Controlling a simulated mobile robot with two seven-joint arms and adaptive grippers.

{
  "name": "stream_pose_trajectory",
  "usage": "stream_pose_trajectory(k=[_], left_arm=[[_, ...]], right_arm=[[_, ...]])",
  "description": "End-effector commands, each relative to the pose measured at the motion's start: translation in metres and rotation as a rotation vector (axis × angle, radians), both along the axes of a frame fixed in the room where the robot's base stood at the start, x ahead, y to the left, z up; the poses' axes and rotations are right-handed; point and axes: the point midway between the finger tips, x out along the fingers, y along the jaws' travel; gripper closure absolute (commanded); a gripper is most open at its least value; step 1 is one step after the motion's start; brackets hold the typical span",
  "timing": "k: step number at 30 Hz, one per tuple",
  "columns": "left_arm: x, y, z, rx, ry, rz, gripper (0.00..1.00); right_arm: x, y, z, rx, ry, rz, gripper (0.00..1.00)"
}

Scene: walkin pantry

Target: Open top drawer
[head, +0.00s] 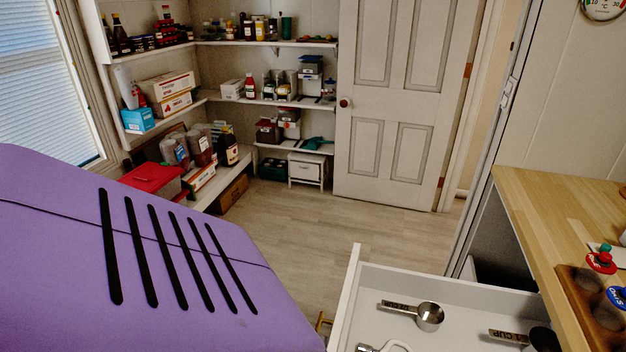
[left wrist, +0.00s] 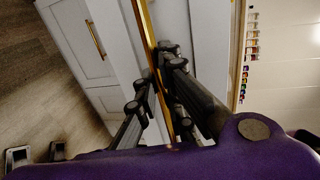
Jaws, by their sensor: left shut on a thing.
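The top drawer (head: 349,290) is white and stands pulled out beneath the wooden counter in the head view, its inside showing. Metal measuring cups (head: 430,316) lie in it. A small part of its gold bar handle (head: 321,321) shows at the bottom edge. In the left wrist view the long gold handle (left wrist: 149,45) runs between the dark fingers of my left gripper (left wrist: 157,82), which is shut on it. My purple left arm hides the gripper in the head view. My right gripper is in neither view.
The wooden counter (head: 541,200) at right carries a rack of small jars (head: 603,262). Another cabinet front with a gold handle (left wrist: 96,40) lies below. Stocked shelves (head: 268,103) and a white door (head: 400,110) stand at the back; the floor between is clear.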

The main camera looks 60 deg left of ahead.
Motion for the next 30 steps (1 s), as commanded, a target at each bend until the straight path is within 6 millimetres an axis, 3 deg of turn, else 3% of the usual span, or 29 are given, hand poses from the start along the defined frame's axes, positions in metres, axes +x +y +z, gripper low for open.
stream_pose_trajectory(k=[2,3,7,20,30], left_arm=[[0.001,0.0,0.001,0.0,-0.002,0.001,1.0],[0.001,0.0,0.001,0.0,-0.002,0.001,0.89],[0.001,0.0,0.001,0.0,-0.002,0.001,0.72],[-0.006,0.007,0.001,0.002,0.003,0.001,0.72],[-0.053,0.054,0.015,0.002,0.003,0.002,0.72]], right_arm=[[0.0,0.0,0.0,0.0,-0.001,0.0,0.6],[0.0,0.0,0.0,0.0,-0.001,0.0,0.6],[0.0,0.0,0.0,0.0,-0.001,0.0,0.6],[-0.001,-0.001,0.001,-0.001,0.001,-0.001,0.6],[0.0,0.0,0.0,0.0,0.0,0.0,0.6]])
